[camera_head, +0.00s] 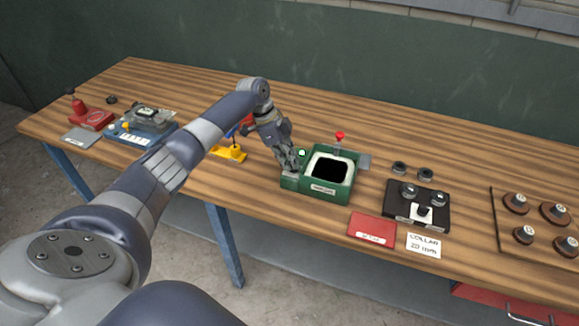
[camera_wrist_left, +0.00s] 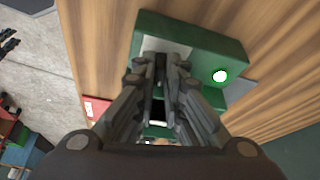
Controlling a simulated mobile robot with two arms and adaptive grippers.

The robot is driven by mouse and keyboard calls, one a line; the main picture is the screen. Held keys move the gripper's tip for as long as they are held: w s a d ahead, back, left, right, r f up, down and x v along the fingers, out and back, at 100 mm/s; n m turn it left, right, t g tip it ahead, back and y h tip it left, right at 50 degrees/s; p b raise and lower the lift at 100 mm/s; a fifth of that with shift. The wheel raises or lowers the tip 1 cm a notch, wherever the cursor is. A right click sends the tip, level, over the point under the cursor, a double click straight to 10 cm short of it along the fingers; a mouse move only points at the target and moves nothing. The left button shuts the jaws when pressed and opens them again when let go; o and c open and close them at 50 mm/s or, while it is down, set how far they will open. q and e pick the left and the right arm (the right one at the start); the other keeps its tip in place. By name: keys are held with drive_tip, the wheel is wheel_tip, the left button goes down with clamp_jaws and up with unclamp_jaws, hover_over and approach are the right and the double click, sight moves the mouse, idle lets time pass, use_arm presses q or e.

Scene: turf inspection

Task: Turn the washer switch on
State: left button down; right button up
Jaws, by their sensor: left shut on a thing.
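The green washer (camera_head: 315,188) stands at the middle of the bench, with a pale-rimmed dark opening and a white label on its front. My left gripper (camera_head: 293,166) reaches down onto its left end. In the left wrist view the closed fingers (camera_wrist_left: 170,62) are over a pale metal plate (camera_wrist_left: 152,44) on the green housing (camera_wrist_left: 205,45). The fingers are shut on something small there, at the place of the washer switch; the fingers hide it. Beside them a round lamp (camera_head: 302,152) glows white-green; it also shows in the left wrist view (camera_wrist_left: 220,76). My right gripper is out of view.
A red-knobbed lever (camera_head: 340,137) rises behind the washer. A yellow fixture (camera_head: 231,154) is close on the left, partly behind my arm. A red card (camera_head: 371,228) and black fixture (camera_head: 415,206) are on the right. The bench's back strip is clear.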

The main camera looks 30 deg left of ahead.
use_arm(q)
drive_tip(key=shift+w+m+g+b, duration=0.15)
drive_tip(key=shift+m+g+b, duration=0.25)
drive_tip(key=shift+m+b, duration=0.75)
drive_tip(key=shift+m, duration=0.25)
drive_tip(key=c, duration=2)
unclamp_jaws()
drive_tip(key=shift+o, duration=0.2)
drive_tip(key=v, duration=1.2)
drive_tip(key=shift+a, duration=0.15)
